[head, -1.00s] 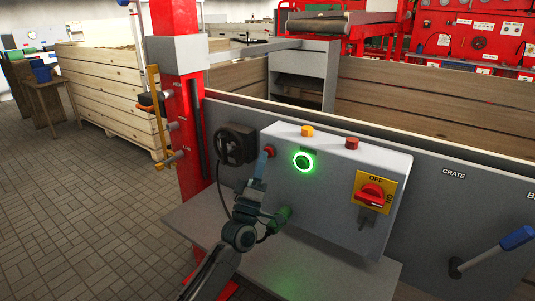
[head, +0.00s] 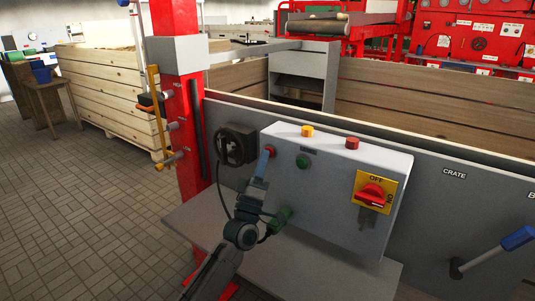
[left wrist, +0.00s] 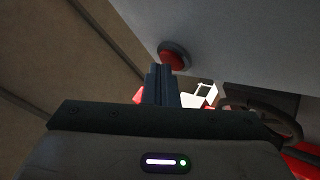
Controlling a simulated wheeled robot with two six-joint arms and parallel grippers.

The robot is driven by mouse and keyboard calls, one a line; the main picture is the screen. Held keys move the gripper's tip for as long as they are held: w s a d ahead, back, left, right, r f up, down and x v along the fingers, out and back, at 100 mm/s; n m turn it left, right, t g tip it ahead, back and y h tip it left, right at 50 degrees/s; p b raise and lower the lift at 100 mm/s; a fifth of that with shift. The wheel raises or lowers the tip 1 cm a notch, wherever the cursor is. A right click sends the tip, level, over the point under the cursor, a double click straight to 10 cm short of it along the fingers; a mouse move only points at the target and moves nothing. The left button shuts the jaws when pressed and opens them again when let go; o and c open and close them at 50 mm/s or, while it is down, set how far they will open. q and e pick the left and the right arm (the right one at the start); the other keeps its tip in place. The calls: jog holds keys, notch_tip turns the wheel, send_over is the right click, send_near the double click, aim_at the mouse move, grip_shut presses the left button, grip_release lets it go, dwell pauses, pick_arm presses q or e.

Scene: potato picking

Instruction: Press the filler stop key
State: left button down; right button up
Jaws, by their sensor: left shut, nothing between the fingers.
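The grey control box (head: 330,205) carries a red key (head: 269,150) at its left and a green key (head: 303,161), now unlit, just right of it. My left gripper (head: 263,161) is shut and empty, its fingertips at the red key and covering part of it. I cannot tell whether they touch. In the left wrist view the red key (left wrist: 173,57) shows just beyond the shut fingers (left wrist: 160,75). My right gripper is not in view.
A yellow plate with a red OFF/ON switch (head: 373,191) sits on the right of the box. A yellow lamp (head: 307,131) and a red lamp (head: 352,143) stand on its top. A blue-handled lever (head: 516,238) juts out at far right. A red post (head: 180,100) stands at left.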

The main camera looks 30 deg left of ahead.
pick_arm(q)
jog(key=shift+s, duration=0.15)
jog(key=shift+s+p, duration=0.55)
jog(key=shift+s, duration=0.15)
jog(key=s+p, duration=0.2)
jog(key=s, duration=0.3)
jog(key=shift+a+p, duration=0.25)
jog(key=shift+p, duration=0.15)
dwell(0.3)
